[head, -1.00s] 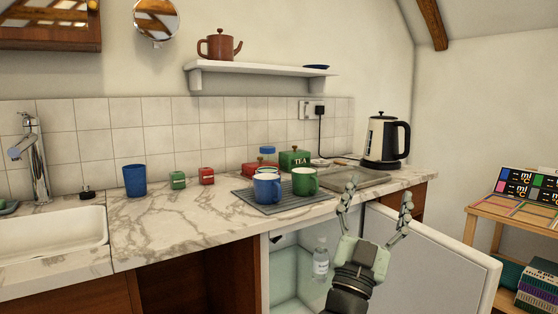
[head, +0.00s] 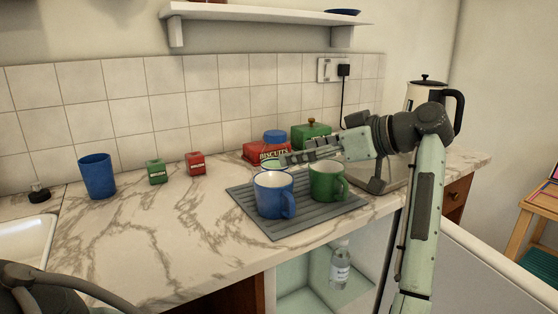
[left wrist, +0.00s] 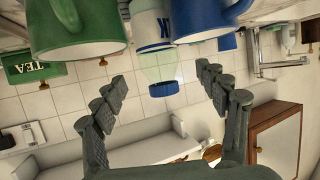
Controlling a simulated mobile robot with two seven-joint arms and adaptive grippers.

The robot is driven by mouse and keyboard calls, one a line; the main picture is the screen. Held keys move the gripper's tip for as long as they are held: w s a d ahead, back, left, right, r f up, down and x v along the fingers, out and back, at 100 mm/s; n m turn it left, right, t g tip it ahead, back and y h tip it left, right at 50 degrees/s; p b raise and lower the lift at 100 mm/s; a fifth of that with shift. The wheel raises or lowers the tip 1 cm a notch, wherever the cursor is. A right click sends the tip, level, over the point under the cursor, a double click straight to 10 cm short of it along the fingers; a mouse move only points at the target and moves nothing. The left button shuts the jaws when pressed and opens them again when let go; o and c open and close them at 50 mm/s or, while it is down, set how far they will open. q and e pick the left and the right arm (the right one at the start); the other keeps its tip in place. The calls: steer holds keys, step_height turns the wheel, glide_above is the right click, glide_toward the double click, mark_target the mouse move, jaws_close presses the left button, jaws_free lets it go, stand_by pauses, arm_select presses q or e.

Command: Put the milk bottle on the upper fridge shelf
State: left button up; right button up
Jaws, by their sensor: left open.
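The milk bottle, with a blue cap, clear neck and white label, stands upright behind the mugs on the counter; in the left wrist view (left wrist: 152,30) it is upside down between them. In the head view mainly its cap (head: 275,137) shows. My left gripper (head: 286,158) reaches leftward over the mugs with its tips close to the bottle. The left wrist view shows the same gripper (left wrist: 162,75) open, a finger to each side of the neck, not closed on it. The fridge (head: 298,300) under the counter is open. My right gripper is not in view.
A blue mug (head: 273,195) and a green mug (head: 327,182) stand on a grey mat (head: 290,226) in front of the bottle. A red biscuit tin (head: 255,152) and green tea tin (head: 312,131) stand close by. A clear bottle (head: 340,270) is inside the fridge; its door (head: 480,275) is open rightward.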

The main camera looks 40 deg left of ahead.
mark_target(276, 155)
arm_select(q)
steer(key=x, duration=0.7)
steer(key=shift+a+p, duration=0.3)
steer(key=shift+w, duration=0.1)
steer(key=c, duration=1.6)
